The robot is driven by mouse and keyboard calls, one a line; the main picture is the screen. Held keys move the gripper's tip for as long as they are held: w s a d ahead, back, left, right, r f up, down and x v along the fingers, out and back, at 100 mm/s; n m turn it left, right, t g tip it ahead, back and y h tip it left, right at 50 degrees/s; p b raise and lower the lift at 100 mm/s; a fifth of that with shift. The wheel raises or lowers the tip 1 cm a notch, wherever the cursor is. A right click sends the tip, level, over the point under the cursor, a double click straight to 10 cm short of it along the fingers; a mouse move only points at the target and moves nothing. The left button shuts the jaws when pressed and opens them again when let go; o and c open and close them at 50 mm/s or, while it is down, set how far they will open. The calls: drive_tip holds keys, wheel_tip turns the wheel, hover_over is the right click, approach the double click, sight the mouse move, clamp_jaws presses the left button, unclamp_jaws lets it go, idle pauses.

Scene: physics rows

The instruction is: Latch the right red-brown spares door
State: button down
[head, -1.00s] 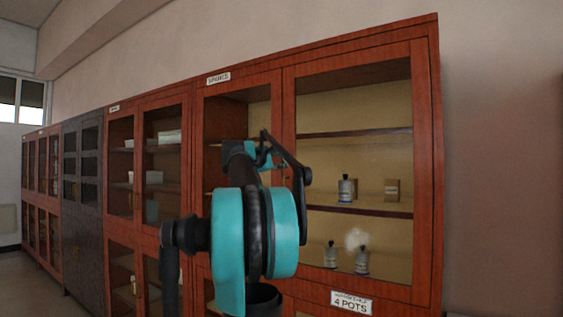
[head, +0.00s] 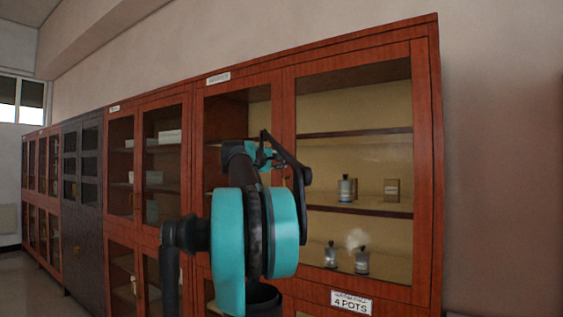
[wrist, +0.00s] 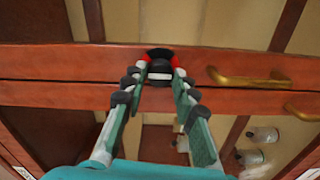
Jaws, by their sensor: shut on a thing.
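The right red-brown spares door (head: 424,150) has a red-brown frame around a glass pane and looks closed or almost closed against the cabinet. My gripper (wrist: 165,74) is at the meeting edges of the two doors. Its two fingers close around a black round knob (wrist: 160,68) with a white line across it and red around it. The white line runs along the length of the door frame. In the head view my arm hides the knob and the fingertips. Brass handles (wrist: 248,78) sit beside the knob, one on each door.
A label (head: 218,78) is above the doors and a "4 POTS" label (head: 351,302) is below. Bottles (head: 345,188) stand on shelves behind the glass. More cabinets, one dark grey (head: 82,200), line the wall at left. A bare wall (head: 505,160) is at right.

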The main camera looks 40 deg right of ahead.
drive_tip(key=c, duration=1.2)
unclamp_jaws()
drive_tip(key=shift+a, duration=0.1)
drive_tip(key=v, duration=1.1)
drive_tip(key=shift+s+a+f, duration=0.1)
drive_tip(key=shift+s+a, duration=0.1)
drive_tip(key=shift+a, duration=0.1)
